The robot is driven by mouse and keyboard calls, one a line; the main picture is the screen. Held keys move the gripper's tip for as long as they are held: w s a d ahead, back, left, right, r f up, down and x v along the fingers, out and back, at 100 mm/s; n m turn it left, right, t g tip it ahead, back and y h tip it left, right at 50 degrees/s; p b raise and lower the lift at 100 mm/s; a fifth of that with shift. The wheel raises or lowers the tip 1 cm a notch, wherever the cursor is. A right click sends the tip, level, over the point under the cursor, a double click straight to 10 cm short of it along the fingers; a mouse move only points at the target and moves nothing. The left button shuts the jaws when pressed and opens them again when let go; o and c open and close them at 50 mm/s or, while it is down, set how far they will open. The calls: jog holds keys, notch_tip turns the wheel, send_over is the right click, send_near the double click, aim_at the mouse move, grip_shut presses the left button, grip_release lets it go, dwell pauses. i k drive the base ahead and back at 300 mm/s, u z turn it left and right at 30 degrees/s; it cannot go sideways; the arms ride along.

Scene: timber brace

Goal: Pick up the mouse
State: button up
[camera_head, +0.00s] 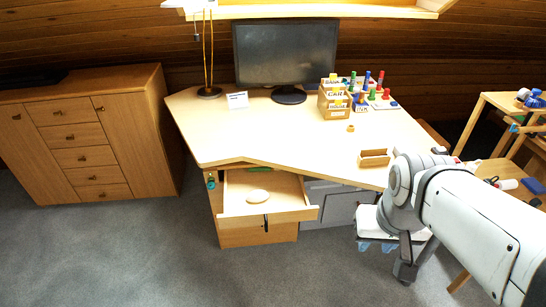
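A small pale, rounded object that looks like the mouse (258,195) lies inside the open drawer (236,209) under the left part of the desk. Nothing covers it. My gripper (405,272) hangs at the lower right, pointing down, in front of the desk. It is well to the right of the drawer and lower in the picture, apart from the mouse. Its fingers are small and dark here, and I cannot tell whether they are open or shut. I see nothing held in it.
The desk (230,135) carries a monitor (286,54), a lamp, labelled boxes (334,103), colourful small items and a small wooden box (375,158). A wooden cabinet (80,140) stands left. Wooden shelving with items stands right. Carpet in front of the drawer is clear.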

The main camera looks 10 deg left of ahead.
aim_at(257, 196)
jog(key=z, duration=0.05)
jog(key=k, duration=0.5)
jog(key=u, duration=1.45)
jog(key=i, duration=2.25)
jog(key=z, duration=1.55)
